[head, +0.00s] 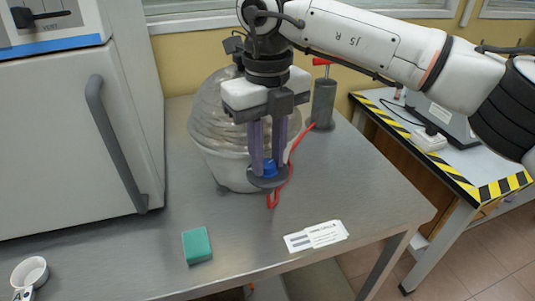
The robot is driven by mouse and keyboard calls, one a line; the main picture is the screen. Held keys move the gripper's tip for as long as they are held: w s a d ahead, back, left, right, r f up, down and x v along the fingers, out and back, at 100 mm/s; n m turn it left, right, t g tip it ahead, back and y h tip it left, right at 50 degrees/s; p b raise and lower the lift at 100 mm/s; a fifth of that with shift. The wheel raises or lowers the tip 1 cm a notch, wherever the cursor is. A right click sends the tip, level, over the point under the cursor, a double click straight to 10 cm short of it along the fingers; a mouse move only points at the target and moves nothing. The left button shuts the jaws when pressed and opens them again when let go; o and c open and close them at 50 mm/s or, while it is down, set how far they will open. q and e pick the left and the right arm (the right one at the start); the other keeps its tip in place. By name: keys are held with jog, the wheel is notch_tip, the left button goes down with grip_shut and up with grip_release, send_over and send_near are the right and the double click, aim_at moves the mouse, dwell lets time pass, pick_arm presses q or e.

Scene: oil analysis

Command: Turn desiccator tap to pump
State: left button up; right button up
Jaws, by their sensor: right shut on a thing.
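The desiccator (215,130) is a big round vessel with a ribbed, cloudy dome on a pale bowl, standing on the steel bench. Its blue tap (269,168) sits at the front, above a grey round disc (268,182). My right gripper (269,165) reaches down in front of the dome, its two fingers on either side of the blue tap and shut on it. The fingers hide part of the tap, so its pointing direction cannot be read. A red hose (292,155) runs from near the tap towards a grey hand pump (323,102) with a red handle. My left gripper is out of view.
A white cabinet with a grey handle (113,140) stands at the left. A green block (196,245), white cards (316,236) and a small white cup (30,271) lie near the front. A striped-edge table (460,180) stands at the right. The bench's middle front is mostly clear.

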aim_at(268, 163)
jog(key=shift+r, duration=0.1)
jog(key=o, duration=1.1)
notch_tip(268, 163, up, 10)
jog(key=shift+r, duration=0.15)
